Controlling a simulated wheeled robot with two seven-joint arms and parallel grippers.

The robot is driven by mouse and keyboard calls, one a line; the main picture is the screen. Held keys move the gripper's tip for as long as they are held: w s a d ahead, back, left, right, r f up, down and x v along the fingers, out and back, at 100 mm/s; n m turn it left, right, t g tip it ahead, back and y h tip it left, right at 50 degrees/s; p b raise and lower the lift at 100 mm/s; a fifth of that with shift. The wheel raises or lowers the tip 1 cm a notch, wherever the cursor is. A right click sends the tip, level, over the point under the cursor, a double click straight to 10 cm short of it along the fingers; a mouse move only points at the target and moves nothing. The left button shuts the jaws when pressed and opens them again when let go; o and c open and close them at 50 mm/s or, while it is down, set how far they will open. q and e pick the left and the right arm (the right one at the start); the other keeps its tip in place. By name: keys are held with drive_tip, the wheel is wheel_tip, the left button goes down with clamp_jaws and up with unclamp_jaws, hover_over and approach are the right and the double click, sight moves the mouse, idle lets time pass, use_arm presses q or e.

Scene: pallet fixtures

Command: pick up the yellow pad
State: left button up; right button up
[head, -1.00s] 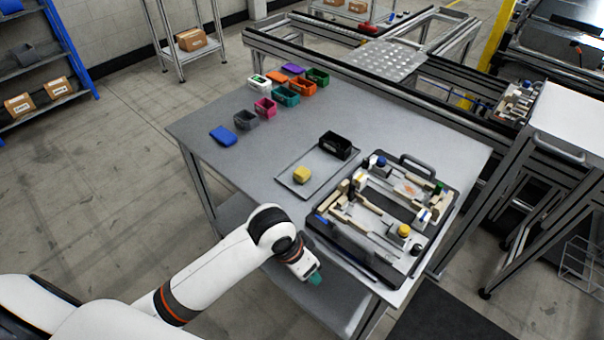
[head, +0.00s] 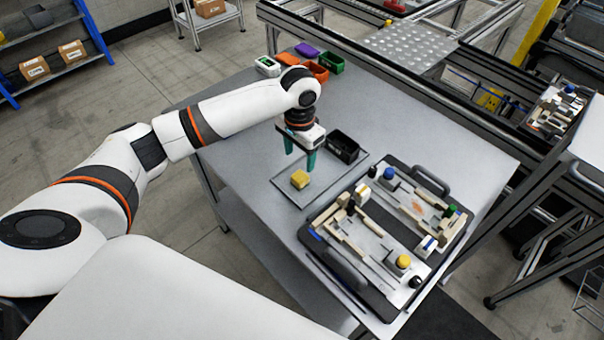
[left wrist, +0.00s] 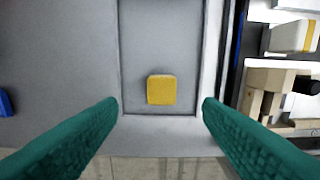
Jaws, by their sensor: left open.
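The yellow pad (head: 300,179) is a small block lying on the shallow grey tray (head: 283,190) on the table. In the left wrist view the pad (left wrist: 161,89) sits between the lines of the two fingers, a little beyond their tips. My left gripper (head: 300,160) has green fingers pointing down, above the tray and close to the pad. It is open and empty, with a wide gap between the fingertips in the left wrist view (left wrist: 160,103). My right gripper does not show.
A black bin (head: 342,147) stands at the tray's far right. A black fixture case (head: 440,178) with wooden blocks lies right of the tray. Orange (head: 317,71) and green (head: 331,64) bins stand at the back. My left arm hides part of the table.

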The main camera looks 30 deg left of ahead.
sight(300, 176)
use_arm(q)
wheel_tip(300, 176, down, 3)
drive_tip(key=shift+r, duration=0.2)
drive_tip(key=f+p, duration=0.1)
drive_tip(key=f, duration=0.1)
drive_tip(key=f+p, duration=0.1)
drive_tip(key=f, duration=0.1)
drive_tip(key=shift+s+d+f, duration=0.1)
drive_tip(key=shift+s+f, duration=0.1)
drive_tip(key=shift+f, duration=0.6)
drive_tip(key=shift+w+f, duration=0.1)
drive_tip(key=shift+f, duration=0.15)
drive_tip(key=c, duration=1)
drive_tip(key=shift+c, duration=0.3)
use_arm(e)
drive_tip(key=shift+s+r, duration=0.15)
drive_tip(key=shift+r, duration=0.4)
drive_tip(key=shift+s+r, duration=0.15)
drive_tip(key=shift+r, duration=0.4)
